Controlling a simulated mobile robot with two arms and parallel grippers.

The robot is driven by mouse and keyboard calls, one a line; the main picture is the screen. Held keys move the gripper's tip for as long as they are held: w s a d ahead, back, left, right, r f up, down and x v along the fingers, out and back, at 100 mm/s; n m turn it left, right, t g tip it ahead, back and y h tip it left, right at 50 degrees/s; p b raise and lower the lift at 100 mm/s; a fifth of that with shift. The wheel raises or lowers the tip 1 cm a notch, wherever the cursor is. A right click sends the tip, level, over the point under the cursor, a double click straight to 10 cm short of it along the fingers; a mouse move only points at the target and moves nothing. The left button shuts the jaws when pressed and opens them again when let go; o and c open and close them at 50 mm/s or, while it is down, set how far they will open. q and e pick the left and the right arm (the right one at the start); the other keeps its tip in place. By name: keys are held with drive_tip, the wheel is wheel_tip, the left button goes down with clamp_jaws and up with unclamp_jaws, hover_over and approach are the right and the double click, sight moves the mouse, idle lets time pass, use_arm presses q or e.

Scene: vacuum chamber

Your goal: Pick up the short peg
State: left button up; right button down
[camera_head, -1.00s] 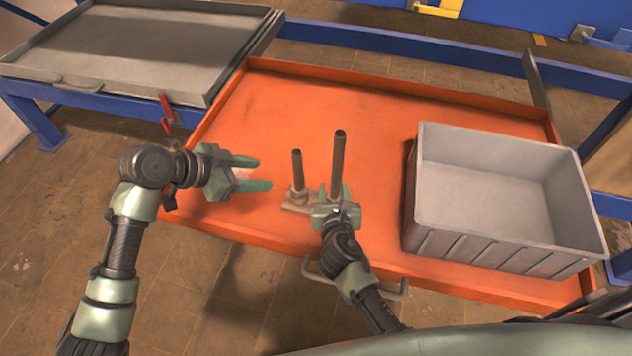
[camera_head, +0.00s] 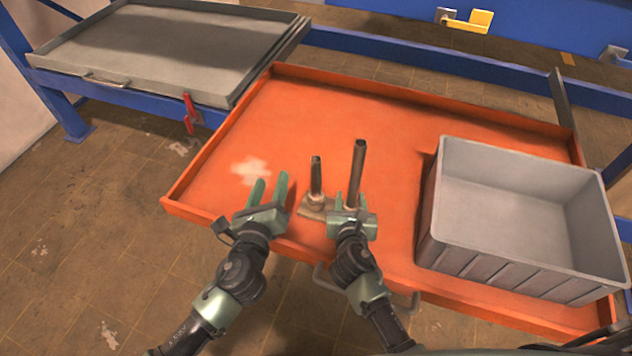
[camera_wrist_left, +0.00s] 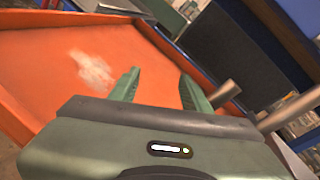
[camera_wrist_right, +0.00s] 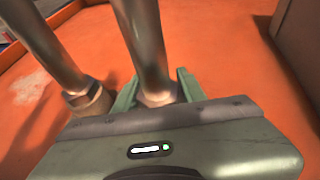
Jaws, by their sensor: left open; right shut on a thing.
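The short peg (camera_head: 316,176) stands upright on a small base plate (camera_head: 312,210) on the orange tray. The tall peg (camera_head: 358,172) stands just right of it. My right gripper (camera_head: 350,203) is shut around the low end of the tall peg; the right wrist view shows this peg (camera_wrist_right: 145,45) between its fingers and the short peg (camera_wrist_right: 42,40), with a collar at its foot, outside them on the left. My left gripper (camera_head: 270,184) is open and empty, left of the short peg and apart from it. In the left wrist view the short peg (camera_wrist_left: 226,93) shows right of the fingers.
A grey bin (camera_head: 440,235) sits on the right of the orange tray (camera_head: 330,105). A pale patch (camera_head: 250,170) marks the tray left of the pegs. A grey tray table (camera_head: 150,50) with a red clamp (camera_head: 189,112) stands at back left. The tray's middle back is clear.

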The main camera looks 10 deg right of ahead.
sight(315, 176)
use_arm(q)
drive_tip(key=s+d+r+m+h, duration=0.1)
drive_tip(key=s+d+m+h, duration=0.3)
drive_tip(key=s+d+m, duration=0.3)
drive_tip(key=shift+m, duration=0.7)
drive_tip(key=x, duration=0.7)
drive_tip(key=shift+w+a+r, duration=0.1)
drive_tip(key=shift+w+a, duration=0.15)
drive_tip(key=shift+w, duration=0.05)
drive_tip(key=x, duration=0.5)
drive_tip(key=shift+w+a+r, duration=0.1)
drive_tip(key=shift+w+r, duration=0.05)
drive_tip(key=shift+r, duration=0.25)
clamp_jaws()
